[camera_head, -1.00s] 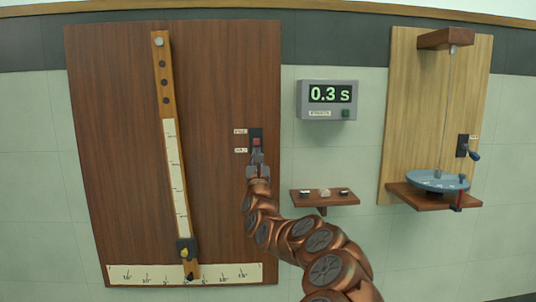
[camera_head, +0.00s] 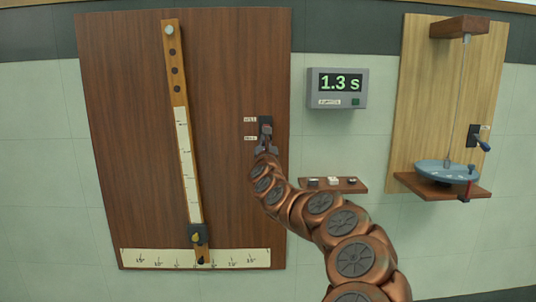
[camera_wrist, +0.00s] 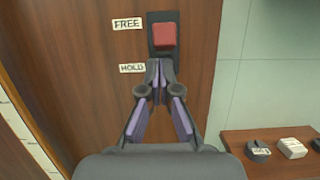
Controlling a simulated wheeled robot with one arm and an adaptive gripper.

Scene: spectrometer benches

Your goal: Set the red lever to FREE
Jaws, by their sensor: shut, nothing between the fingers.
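The red lever (camera_wrist: 165,36) is a red block on a dark upright plate (camera_wrist: 153,48) fixed to the brown wooden panel. In the wrist view it is at the upper part of the plate, beside and slightly below the FREE label (camera_wrist: 127,24) and above the HOLD label (camera_wrist: 131,68). My gripper (camera_wrist: 160,70) is shut and empty, its fingertips just below the red block, level with HOLD. Whether they touch it I cannot tell. In the head view my gripper (camera_head: 266,144) covers the lower part of the plate.
A tilted wooden pendulum rod (camera_head: 182,120) hangs on the panel left of my gripper, above a white scale (camera_head: 160,260). A timer (camera_head: 337,88) reads 1.3 s. A small shelf (camera_head: 357,187) with several small items is at right. Farther right is a pale board (camera_head: 415,100) with a blue dish (camera_head: 440,169).

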